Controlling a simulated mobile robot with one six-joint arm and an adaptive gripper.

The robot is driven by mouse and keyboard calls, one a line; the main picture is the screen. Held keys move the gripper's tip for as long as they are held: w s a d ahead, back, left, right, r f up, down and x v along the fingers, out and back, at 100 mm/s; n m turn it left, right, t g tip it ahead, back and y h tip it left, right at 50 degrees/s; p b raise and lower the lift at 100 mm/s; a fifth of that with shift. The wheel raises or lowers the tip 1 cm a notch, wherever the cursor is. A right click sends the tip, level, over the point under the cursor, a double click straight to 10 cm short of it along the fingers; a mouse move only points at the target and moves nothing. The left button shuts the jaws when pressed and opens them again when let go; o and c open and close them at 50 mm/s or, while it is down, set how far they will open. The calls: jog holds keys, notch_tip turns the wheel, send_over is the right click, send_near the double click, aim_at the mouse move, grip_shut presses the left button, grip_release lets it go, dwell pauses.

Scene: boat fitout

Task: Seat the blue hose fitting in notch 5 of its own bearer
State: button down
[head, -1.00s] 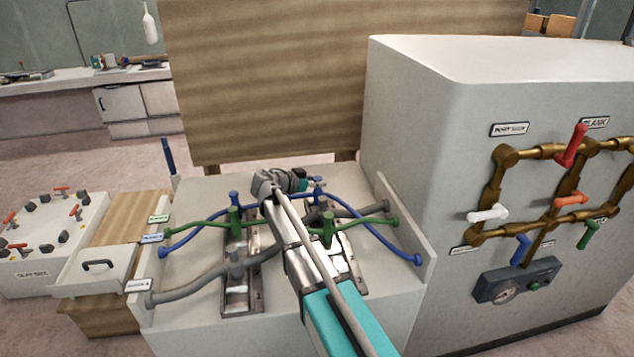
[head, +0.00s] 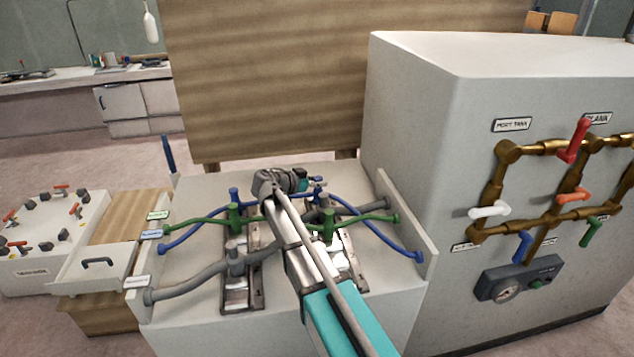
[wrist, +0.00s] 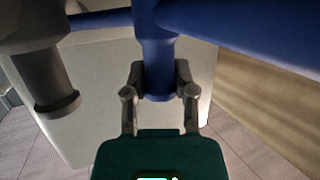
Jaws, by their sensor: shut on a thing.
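In the head view the blue hose (head: 355,211) runs across the worktop from the left end plate to the right one. My gripper (wrist: 158,92) is shut on the blue fitting (wrist: 157,50) in the wrist view, with one finger on each side of its end. In the head view my gripper and arm partly hide this fitting (head: 317,182). A second blue fitting (head: 233,194) stands at the left metal bearer (head: 229,300). The right metal bearer (head: 345,262) is partly behind my arm. Its notch numbers cannot be read, and whether the held fitting touches it cannot be told.
A green hose (head: 195,222) and a grey hose (head: 190,287) cross the same worktop, with fittings at both bearers. A grey fitting (wrist: 52,85) is close to my gripper in the wrist view. A tall white cabinet with brass pipes (head: 490,185) stands at right.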

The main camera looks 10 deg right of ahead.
jog(key=shift+f+b, duration=0.4)
jog(key=shift+f, duration=0.05)
jog(key=shift+c, duration=1.7)
grip_release()
